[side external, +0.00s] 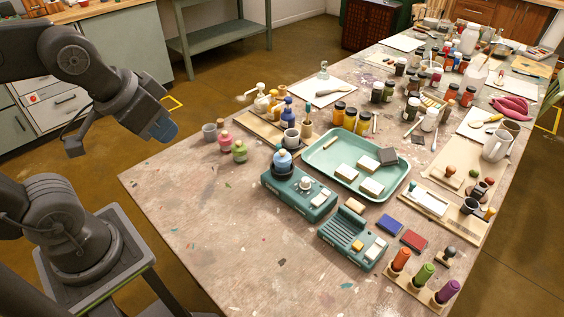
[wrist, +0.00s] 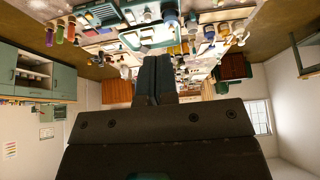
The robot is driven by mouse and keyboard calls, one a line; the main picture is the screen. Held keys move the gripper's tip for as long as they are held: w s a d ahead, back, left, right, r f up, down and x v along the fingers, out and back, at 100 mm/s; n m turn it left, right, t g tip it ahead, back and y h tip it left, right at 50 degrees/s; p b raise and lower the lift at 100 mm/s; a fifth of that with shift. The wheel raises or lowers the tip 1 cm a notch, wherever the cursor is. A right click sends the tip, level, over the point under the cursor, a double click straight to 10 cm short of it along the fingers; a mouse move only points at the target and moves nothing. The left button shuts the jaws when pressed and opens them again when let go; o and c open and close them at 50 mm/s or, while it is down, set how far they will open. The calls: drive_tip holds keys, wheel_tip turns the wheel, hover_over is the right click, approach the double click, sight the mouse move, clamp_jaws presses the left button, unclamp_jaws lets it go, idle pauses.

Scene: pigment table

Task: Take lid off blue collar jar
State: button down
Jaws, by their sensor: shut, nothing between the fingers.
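The jar with the blue collar (side external: 283,161) appears to be the rounded blue one standing upright on a teal device near the table's middle. Its top is small in the side view, so I cannot make out the lid clearly. A pink jar (side external: 225,139) and a green jar (side external: 239,152) of similar shape stand to its left. My gripper (side external: 163,130) is at the upper left, above the floor beyond the table's left edge, well away from the jars. In the wrist view my gripper (wrist: 155,60) is shut and empty, with its fingers together.
A teal tray (side external: 322,158) with several blocks lies behind the blue jar. A second teal device (side external: 345,241) and stamps stand to the right. The table's front left part (side external: 200,205) is clear. Bottles crowd the back.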

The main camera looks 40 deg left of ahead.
drive_tip(key=c, duration=1.9)
unclamp_jaws()
drive_tip(key=o, duration=1.3)
drive_tip(key=shift+o, duration=0.2)
drive_tip(key=n+g, duration=0.6)
drive_tip(key=n, duration=1.4)
hover_over(283, 151)
wheel_tip(283, 151, down, 10)
wheel_tip(283, 151, down, 13)
drive_tip(key=shift+a+f, duration=0.1)
